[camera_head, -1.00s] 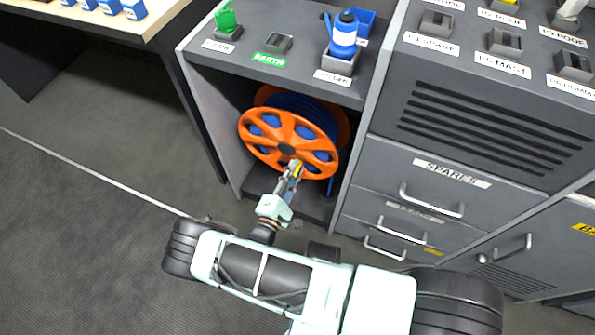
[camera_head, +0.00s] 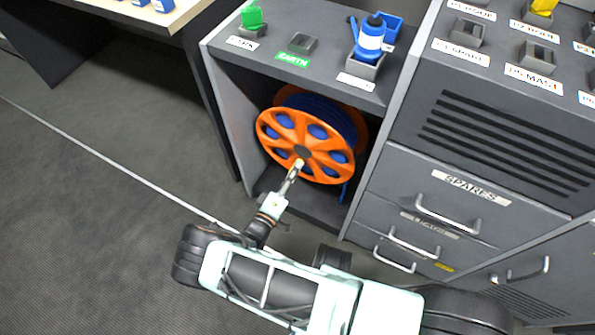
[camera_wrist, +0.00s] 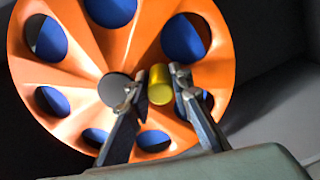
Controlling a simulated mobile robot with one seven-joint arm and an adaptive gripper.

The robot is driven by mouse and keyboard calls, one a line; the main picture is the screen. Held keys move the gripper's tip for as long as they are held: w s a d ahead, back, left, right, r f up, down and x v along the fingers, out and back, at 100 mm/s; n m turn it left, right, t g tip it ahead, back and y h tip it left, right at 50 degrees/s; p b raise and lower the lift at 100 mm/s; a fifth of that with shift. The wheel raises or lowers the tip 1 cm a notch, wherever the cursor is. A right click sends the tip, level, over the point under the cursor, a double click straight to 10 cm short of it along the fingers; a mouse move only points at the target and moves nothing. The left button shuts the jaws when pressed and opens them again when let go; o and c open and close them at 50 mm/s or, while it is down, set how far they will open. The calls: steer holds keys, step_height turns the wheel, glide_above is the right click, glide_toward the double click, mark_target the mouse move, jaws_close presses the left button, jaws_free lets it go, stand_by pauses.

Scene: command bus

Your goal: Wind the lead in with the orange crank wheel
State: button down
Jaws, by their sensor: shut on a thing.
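The orange crank wheel (camera_head: 277,135) stands upright on the front of a reel in the open bay of the grey cabinet. It fills much of the wrist view (camera_wrist: 75,65). Blue lead (camera_head: 338,112) is wound behind it, and a short length (camera_head: 344,192) hangs at the lower right of the reel.
On the cabinet top (camera_head: 285,15) are a green plug (camera_head: 252,17), an empty EARTH holder (camera_head: 303,42) and a blue-and-white plug (camera_head: 369,40) in a holder. Handled drawers (camera_head: 440,185) stand close at right. Open floor (camera_head: 90,140) lies left.

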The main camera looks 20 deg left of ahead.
steer(key=shift+a, duration=0.2)
stand_by(0.4)
steer(key=c, duration=1.7)
jaws_free()
steer(key=shift+c, duration=0.2)
steer(key=s, duration=1.2)
steer(key=shift+a, duration=0.45)
